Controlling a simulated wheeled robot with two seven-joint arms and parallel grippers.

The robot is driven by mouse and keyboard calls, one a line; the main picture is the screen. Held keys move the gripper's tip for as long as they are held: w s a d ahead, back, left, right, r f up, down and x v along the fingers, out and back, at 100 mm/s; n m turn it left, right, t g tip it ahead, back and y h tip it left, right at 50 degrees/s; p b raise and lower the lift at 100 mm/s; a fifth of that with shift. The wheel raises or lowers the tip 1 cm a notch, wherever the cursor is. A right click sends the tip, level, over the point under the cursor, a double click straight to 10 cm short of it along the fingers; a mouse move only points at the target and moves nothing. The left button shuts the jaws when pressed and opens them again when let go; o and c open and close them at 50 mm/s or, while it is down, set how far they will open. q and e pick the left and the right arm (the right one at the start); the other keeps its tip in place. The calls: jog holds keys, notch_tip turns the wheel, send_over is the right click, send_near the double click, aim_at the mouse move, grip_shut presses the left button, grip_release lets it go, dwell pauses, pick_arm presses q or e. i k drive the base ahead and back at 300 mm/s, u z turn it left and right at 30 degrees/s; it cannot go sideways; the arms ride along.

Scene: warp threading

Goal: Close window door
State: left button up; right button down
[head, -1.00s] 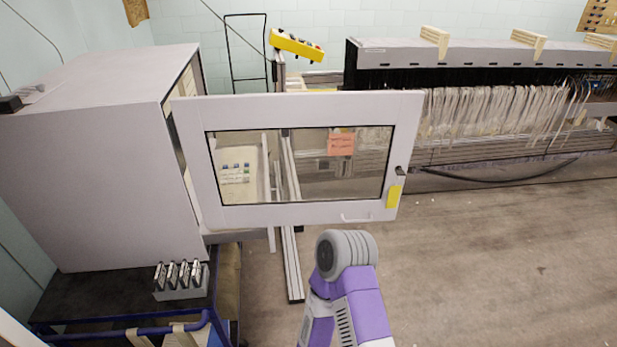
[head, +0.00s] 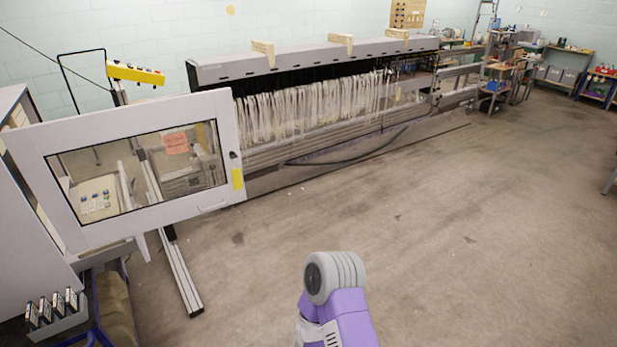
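The window door (head: 222,150) is a white frame around a clear pane, with a red label seen at the pane. It stands open, swung out from the grey cabinet (head: 22,235) at the left edge. A dark latch and a yellow tag (head: 238,179) are on its right side, and a small handle (head: 212,207) is at its lower edge. A purple and grey part of my arm shows at the bottom middle, apart from the door. Neither of my grippers is in view.
A long machine with hanging white threads (head: 300,110) runs along the back wall. A metal rail (head: 180,275) lies below the door. A box of dark-topped items (head: 55,318) stands at lower left. Shelves (head: 560,72) are at far right. The floor (head: 450,230) is clear.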

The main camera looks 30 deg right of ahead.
aim_at(30, 147)
jog(key=z, duration=4.15)
jog(key=i, duration=0.1)
jog(key=u, duration=3.15)
jog(key=i, duration=0.8)
jog(key=u, duration=0.35)
